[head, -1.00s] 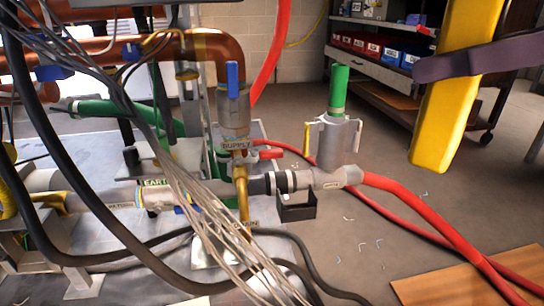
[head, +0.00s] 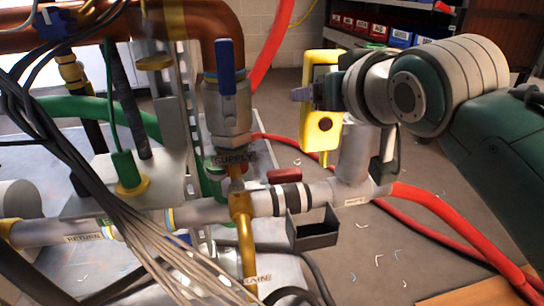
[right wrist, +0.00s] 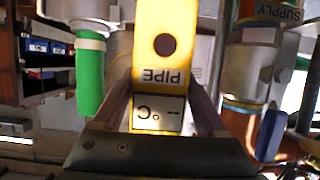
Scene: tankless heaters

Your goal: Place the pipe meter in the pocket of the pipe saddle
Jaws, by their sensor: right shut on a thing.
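The pipe meter (head: 318,133) is a yellow slab with a round dark hole near its lower end. My right gripper (head: 302,95) is shut on it and holds it upright in the air. In the right wrist view the meter (right wrist: 163,60) sits between the fingers, showing an upside-down PIPE label and a °C display. The pipe saddle's open black pocket (head: 313,238) sits at the front of the grey horizontal pipe, beside dark bands. It looks empty. The meter is above and apart from it. My left gripper is not in view.
A valve with a blue handle (head: 226,65) and SUPPLY label stands left of the meter. A grey vertical cylinder (head: 355,150) stands close behind my right gripper. Loose wires (head: 130,220) cross the lower left. A red hose (head: 450,230) runs right.

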